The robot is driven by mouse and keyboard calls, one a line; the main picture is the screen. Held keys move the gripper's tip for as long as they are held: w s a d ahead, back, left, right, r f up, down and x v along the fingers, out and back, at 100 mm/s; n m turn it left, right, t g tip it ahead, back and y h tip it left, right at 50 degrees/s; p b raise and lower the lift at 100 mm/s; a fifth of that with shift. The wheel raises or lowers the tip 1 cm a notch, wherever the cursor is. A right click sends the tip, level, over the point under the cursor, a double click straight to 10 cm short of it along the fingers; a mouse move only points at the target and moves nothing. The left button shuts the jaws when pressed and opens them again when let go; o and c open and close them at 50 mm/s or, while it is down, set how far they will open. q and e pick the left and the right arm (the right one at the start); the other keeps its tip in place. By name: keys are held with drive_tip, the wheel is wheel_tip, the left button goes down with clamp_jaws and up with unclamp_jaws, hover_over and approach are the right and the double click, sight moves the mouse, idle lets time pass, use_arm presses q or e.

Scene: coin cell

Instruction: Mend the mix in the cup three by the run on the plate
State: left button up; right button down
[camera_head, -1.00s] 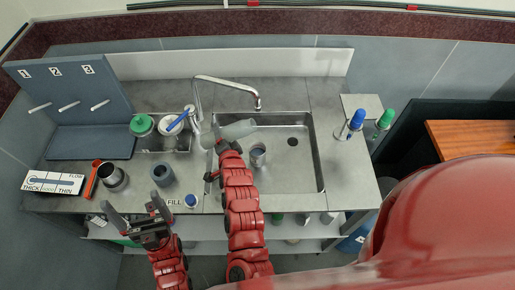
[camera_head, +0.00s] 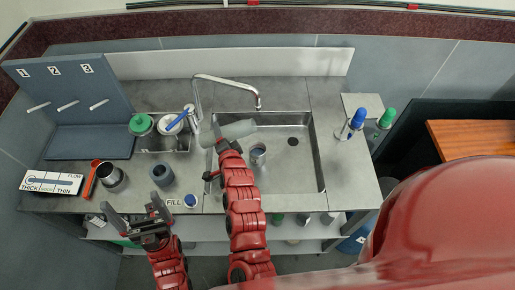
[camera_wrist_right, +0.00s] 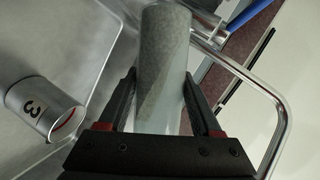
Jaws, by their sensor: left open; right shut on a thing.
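Cup three (camera_wrist_right: 36,106), a metal cup marked 3, lies in view at the left of the right wrist view, its mouth showing a red line inside. In the head view a metal cup (camera_head: 258,150) stands in the sink and seems to be the same one. My right gripper (camera_head: 225,146) is shut on a grey-green cylinder (camera_head: 240,129), held tilted over the sink's left edge, beside and apart from the cup. The cylinder (camera_wrist_right: 163,60) also fills the middle of the right wrist view. My left gripper (camera_head: 133,208) is open and empty at the counter's front edge. A blue-grey plate (camera_head: 90,142) lies below a panel numbered 1, 2, 3.
A THICK/THIN flow card (camera_head: 52,180), a red-orange tool (camera_head: 91,180), a metal cup (camera_head: 112,178) and a dark grey cup (camera_head: 161,174) are on the left counter. The tap (camera_head: 228,83) arches over the sink (camera_head: 300,165). Capped bottles (camera_head: 356,119) stand at the right.

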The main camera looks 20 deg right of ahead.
drive_tip(key=shift+a+f+m+y+b, duration=0.15)
drive_tip(key=shift+m+y+b, duration=0.3)
drive_tip(key=shift+b, duration=0.65)
idle(0.9)
drive_tip(key=shift+f+m+t+y+b, duration=0.65)
drive_tip(key=shift+f+m+b, duration=0.65)
drive_tip(key=shift+b, duration=2.95)
idle(0.8)
drive_tip(key=shift+m+t+b, duration=0.25)
drive_tip(key=shift+b, duration=0.4)
